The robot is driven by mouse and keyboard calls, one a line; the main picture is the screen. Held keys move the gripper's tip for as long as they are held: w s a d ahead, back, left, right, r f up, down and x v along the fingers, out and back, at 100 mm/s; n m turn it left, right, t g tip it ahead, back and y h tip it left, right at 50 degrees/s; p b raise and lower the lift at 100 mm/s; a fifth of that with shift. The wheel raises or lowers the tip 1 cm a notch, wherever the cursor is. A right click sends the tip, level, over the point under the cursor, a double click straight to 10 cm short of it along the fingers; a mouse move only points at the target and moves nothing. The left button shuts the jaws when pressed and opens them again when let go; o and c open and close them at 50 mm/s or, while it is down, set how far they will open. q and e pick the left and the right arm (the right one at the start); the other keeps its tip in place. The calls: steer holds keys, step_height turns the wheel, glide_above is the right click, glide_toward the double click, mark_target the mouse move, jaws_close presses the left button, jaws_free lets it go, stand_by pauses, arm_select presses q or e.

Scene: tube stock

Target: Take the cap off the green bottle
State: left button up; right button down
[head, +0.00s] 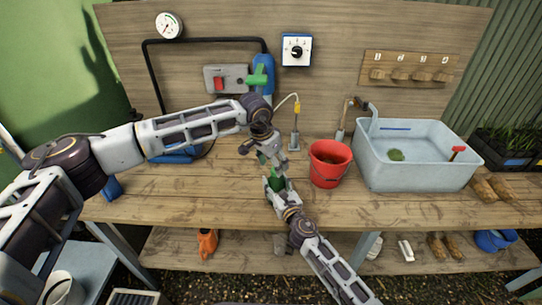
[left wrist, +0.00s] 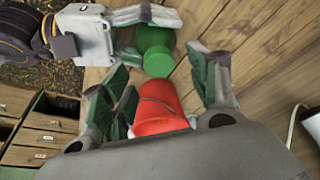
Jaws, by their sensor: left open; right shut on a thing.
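The green bottle (left wrist: 153,38) is held in my right gripper (left wrist: 145,18), which is shut on it. The bottle's rounded, brighter green cap (left wrist: 158,62) faces my left gripper (left wrist: 160,88). In the left wrist view my left gripper is open, and the cap shows in the gap between its two fingers, apart from both. In the head view my left gripper (head: 268,156) is just above my right gripper (head: 278,188), over the front of the bench. There the bottle is small and mostly hidden by the fingers.
A red bucket (head: 330,164) stands on the bench (head: 400,208) close to the right of my grippers; it also shows in the left wrist view (left wrist: 155,112). A grey basin (head: 420,172) stands further right.

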mark_target(276, 186)
arm_select(q)
steer(key=shift+x, duration=1.5)
steer(key=c, duration=1.3)
